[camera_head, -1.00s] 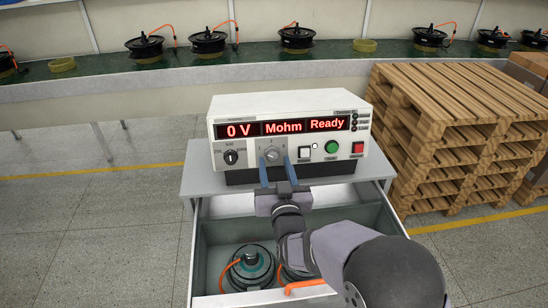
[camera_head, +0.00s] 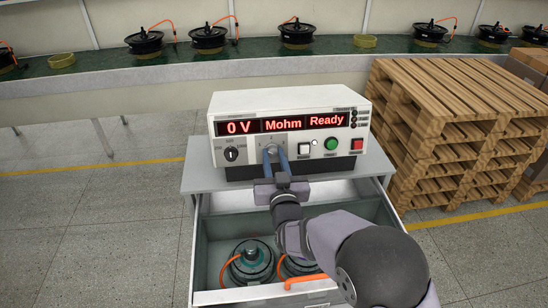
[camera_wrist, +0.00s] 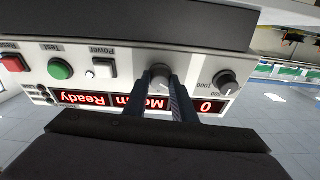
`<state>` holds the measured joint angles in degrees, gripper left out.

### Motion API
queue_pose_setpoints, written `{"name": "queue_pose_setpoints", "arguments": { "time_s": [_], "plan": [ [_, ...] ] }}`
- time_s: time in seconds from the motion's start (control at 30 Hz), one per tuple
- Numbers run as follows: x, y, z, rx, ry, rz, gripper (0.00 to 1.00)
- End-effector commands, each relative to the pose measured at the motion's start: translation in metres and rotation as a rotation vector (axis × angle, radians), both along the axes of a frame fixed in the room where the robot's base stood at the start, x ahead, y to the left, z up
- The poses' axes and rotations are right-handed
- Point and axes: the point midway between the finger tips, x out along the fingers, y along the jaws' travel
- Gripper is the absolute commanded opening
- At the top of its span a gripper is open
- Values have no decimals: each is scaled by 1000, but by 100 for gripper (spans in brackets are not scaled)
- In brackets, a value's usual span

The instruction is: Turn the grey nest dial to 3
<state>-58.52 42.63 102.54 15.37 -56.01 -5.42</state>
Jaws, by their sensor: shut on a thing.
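The grey nest dial (camera_head: 271,151) is on the front panel of a white tester (camera_head: 290,104), below the red display. It also shows in the wrist view (camera_wrist: 160,75), which sees the panel upside down. My gripper (camera_head: 275,156) has its blue fingers on either side of this dial and is shut on it. In the wrist view the fingers (camera_wrist: 162,88) meet the dial's sides. The dial's numbers and pointer are too small and covered to read. The display reads 0 V, Mohm, Ready.
A black dial (camera_head: 231,154) is left of the grey one; a white button (camera_head: 304,149), green button (camera_head: 331,144) and red button (camera_head: 357,145) are to the right. Below is an open drawer (camera_head: 218,235) with motors. Wooden pallets (camera_head: 440,120) stand at right.

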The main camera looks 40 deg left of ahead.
Motion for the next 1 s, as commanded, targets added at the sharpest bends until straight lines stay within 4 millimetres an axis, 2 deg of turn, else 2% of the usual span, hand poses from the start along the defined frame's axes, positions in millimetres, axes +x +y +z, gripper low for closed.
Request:
{"name": "queue_pose_setpoints", "arguments": {
  "time_s": [0.47,1.0],
  "plan": [
    [-1,2,-1,106,93,-33,1],
    [-2,4,2,441,426,-148,1]
  ]
}}
